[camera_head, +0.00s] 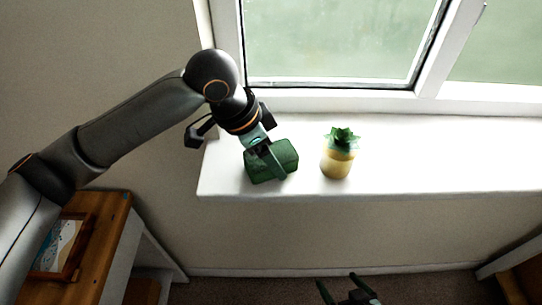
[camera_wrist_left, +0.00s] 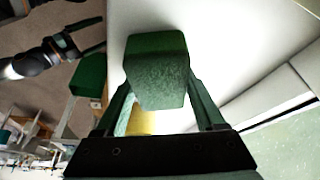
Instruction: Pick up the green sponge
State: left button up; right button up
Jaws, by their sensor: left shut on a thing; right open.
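The green sponge (camera_head: 285,158) is a dark green block at the left part of the white windowsill. My left gripper (camera_head: 268,160) reaches down to it from above and is shut on it, with one finger across its near side. In the left wrist view the sponge (camera_wrist_left: 158,70) sits between the two fingers. Whether it still touches the sill is hard to tell. My right gripper (camera_head: 342,288) is open and empty at the bottom of the head view, below the sill and over the floor; it also shows at the upper left of the left wrist view (camera_wrist_left: 84,34).
The window (camera_head: 340,40) is behind. The sill's right part is clear. A wooden cabinet (camera_head: 115,215) with a framed picture (camera_head: 60,245) is at lower left.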

aim_at(276, 152)
pick_arm(q)
notch_tip(276, 152, up, 3)
jog(key=s+a+r, duration=0.2)
jog(key=s+r, duration=0.8)
jog(key=s, duration=0.3)
jog(key=shift+s+a+r, duration=0.15)
jog(key=shift+s, duration=0.25)
jog(key=o, duration=0.8)
jog(key=shift+c, duration=0.2)
jog(key=c, duration=0.7)
